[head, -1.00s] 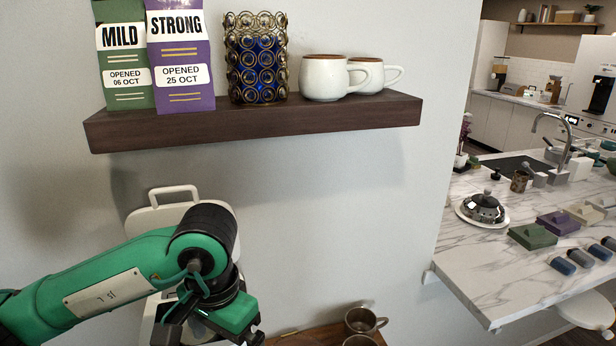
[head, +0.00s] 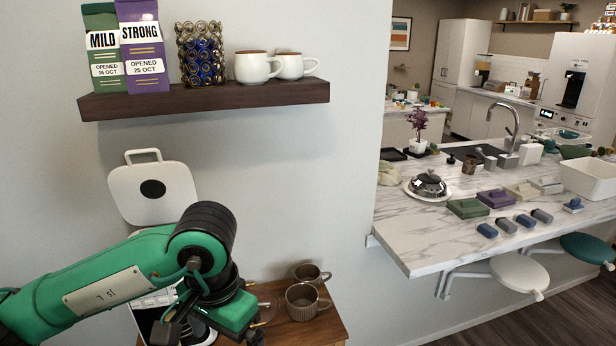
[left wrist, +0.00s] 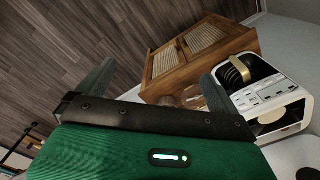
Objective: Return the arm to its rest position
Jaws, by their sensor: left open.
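My left arm is green and comes in from the left in the head view. Its gripper (head: 213,336) points down at the bottom of the picture, in front of the white coffee machine and left of the mugs. In the left wrist view the gripper (left wrist: 157,72) has its two dark fingers spread wide with nothing held between them. Beyond the fingers stands the wooden cane cabinet (left wrist: 196,42); its wooden top (head: 326,324) shows in the head view. My right gripper is in neither view.
The white coffee machine (head: 152,192), lid raised, stands behind my arm, with two brown mugs (head: 306,300) to its right. A marble counter (head: 420,235) stands right.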

